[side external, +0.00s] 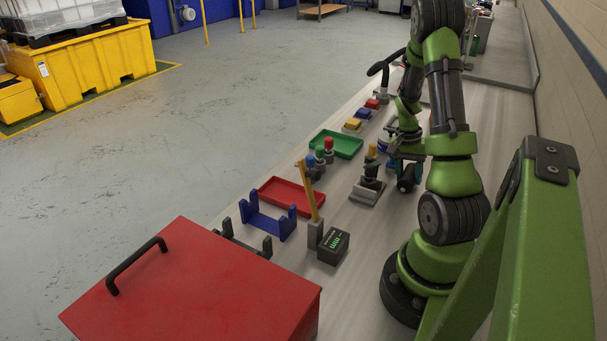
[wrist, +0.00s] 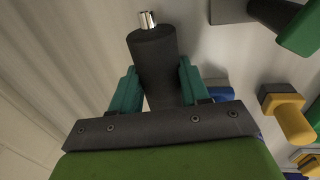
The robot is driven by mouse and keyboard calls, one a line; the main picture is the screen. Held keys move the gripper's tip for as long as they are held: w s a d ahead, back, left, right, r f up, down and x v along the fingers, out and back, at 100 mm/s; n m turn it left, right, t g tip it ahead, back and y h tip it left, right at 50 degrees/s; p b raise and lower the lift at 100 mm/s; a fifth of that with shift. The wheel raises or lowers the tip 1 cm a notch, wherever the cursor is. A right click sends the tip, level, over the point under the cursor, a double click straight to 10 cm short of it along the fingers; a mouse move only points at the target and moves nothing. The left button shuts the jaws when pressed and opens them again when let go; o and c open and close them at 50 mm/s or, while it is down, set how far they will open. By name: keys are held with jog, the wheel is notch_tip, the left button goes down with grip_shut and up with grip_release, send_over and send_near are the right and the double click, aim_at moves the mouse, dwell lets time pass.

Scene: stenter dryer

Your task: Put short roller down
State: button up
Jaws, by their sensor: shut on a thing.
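The short roller (wrist: 152,48) is a dark cylinder with a shiny metal shaft end, seen in the wrist view. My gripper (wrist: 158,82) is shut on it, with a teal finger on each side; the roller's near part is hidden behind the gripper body. In the side external view my gripper (side external: 406,168) is low over the right side of the bench, and the dark roller end (side external: 406,184) shows below it. I cannot tell whether the roller touches the bench. A blue cradle (side external: 268,221) and a dark grey cradle (side external: 243,241) stand empty near the red box.
A large red box (side external: 195,285) with a black handle fills the front. A red tray (side external: 288,191), a green tray (side external: 337,145), a yellow lever (side external: 308,190) and a small dark box (side external: 333,246) stand on the bench.

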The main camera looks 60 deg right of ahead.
jog(key=o, duration=1)
jog(key=shift+f, duration=0.2)
notch_tip(320, 180, up, 12)
jog(key=w, duration=0.2)
jog(key=w+a+r+n+t, duration=0.2)
jog(key=w+a+r+n, duration=0.1)
jog(key=a, duration=0.6)
jog(key=w+a+r+n+t, duration=0.2)
jog(key=w+a+r+n, duration=0.1)
jog(key=a, duration=0.5)
jog(key=w+a+r+n+t, duration=0.3)
jog(key=w+a, duration=0.3)
jog(key=a, duration=0.3)
jog(key=shift+a+r+n, duration=0.35)
jog(key=shift+r+n, duration=0.05)
jog(key=shift+r, duration=0.45)
jog(key=shift+o, duration=1.1)
jog(key=s+a+r+n+t+y, duration=0.1)
jog(key=s+a+n+t+y, duration=0.1)
jog(key=a, duration=0.7)
jog(key=shift+s+a+r+n, duration=0.35)
jog(key=shift+s+n, duration=0.25)
jog(key=shift+n, duration=0.4)
jog(key=shift+o, duration=0.8)
